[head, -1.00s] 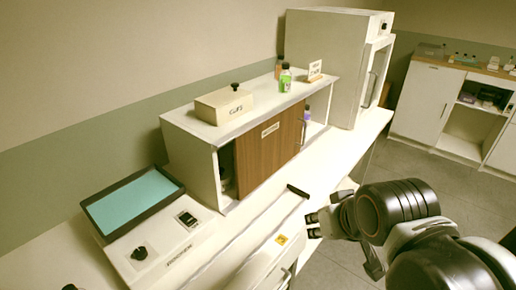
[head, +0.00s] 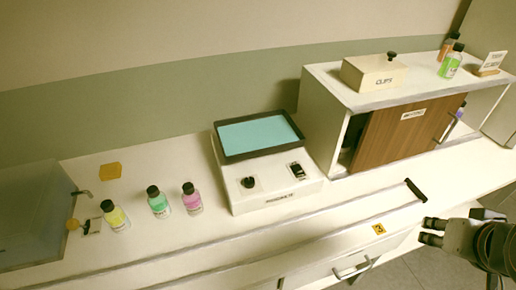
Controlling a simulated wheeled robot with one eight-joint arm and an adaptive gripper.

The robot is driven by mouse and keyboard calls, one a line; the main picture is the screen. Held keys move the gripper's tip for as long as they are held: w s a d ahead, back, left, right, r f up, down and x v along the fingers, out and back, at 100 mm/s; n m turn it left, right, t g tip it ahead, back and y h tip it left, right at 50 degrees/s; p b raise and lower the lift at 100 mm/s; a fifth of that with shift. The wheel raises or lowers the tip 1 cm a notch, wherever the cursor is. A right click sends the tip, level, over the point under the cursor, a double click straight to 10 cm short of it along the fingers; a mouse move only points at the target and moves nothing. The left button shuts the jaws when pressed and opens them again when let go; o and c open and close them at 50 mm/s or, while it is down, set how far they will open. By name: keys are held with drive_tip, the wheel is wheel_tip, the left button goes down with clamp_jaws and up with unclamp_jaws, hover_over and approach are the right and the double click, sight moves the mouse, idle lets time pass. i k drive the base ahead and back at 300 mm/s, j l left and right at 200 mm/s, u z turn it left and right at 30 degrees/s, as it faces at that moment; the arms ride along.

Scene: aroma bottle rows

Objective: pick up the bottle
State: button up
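Three small bottles with black caps stand upright in a row on the counter in the head view: a yellow bottle (head: 116,218), a green bottle (head: 159,205) and a pink bottle (head: 192,201). Another green bottle (head: 450,68) and a brown bottle (head: 446,48) stand on top of the cabinet at the upper right. A purple bottle (head: 460,112) shows partly inside the cabinet. My gripper (head: 432,230) is at the lower right, in front of the counter edge and far from the row. Its fingertips appear apart, with nothing between them.
A white device (head: 270,193) with a teal-topped tray stands right of the row. A wood-doored cabinet (head: 400,135) bears a CLIPS box (head: 374,73).

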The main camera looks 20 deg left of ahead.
sight(115, 217)
drive_tip(key=l+u, duration=0.1)
drive_tip(key=u, duration=2.25)
drive_tip(key=j, duration=0.1)
